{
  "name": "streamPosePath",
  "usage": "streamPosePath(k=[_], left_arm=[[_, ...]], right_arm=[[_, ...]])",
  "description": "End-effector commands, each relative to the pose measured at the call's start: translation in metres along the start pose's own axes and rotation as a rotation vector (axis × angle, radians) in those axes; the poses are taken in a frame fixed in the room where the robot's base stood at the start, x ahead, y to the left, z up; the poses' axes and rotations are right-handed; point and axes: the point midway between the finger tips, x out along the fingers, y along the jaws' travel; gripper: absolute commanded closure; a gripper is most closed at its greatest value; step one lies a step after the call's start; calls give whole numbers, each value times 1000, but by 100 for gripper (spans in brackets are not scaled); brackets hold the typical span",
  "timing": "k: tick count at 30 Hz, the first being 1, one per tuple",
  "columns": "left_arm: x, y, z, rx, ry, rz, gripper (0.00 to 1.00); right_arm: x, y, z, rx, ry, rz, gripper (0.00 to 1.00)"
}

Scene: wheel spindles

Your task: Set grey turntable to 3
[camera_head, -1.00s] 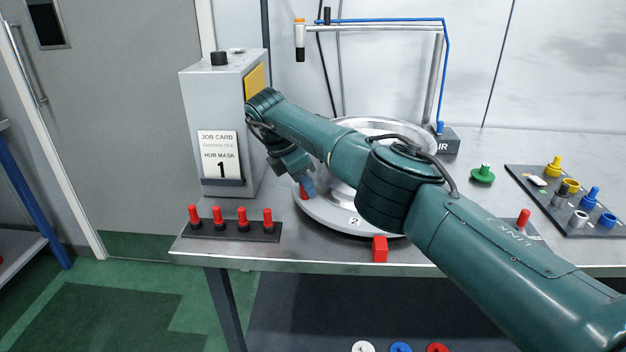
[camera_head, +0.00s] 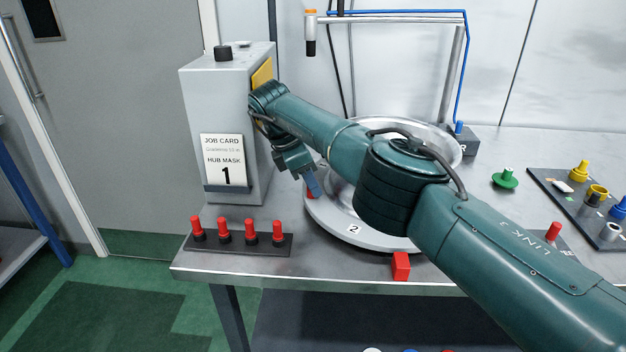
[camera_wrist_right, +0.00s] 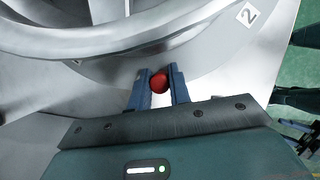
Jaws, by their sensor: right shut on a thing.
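The grey turntable (camera_head: 385,240) is a round metal disc on the bench, partly hidden behind my right arm. A label "2" (camera_head: 354,229) shows on its front rim, and it also shows in the right wrist view (camera_wrist_right: 248,15). A red block (camera_head: 401,266) stands at the bench's front edge by the rim. My right gripper (camera_head: 313,190) is at the left side of the turntable. In the right wrist view its blue fingers (camera_wrist_right: 160,84) are shut on a round red knob (camera_wrist_right: 160,82) by the disc's rim. My left gripper is not in view.
A rack of red pegs (camera_head: 240,243) lies at the front left. A green knob (camera_head: 505,178) and a dark tray of coloured parts (camera_head: 560,190) are on the right.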

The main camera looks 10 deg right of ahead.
Motion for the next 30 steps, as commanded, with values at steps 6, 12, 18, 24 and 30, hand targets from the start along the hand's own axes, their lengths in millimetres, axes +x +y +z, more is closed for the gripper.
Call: streamPosePath(k=[6, 12, 18, 24, 30], left_arm=[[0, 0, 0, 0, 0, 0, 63], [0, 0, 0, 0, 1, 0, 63], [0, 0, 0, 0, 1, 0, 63], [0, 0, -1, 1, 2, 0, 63], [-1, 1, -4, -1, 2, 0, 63]], right_arm=[[0, 0, 2, 5, -4, -1, 100], [0, 0, 2, 4, -2, -1, 64], [0, 0, 1, 2, -1, -1, 59], [-7, 0, 3, 2, -1, 1, 59], [-41, 0, 17, 5, -2, 3, 59]])
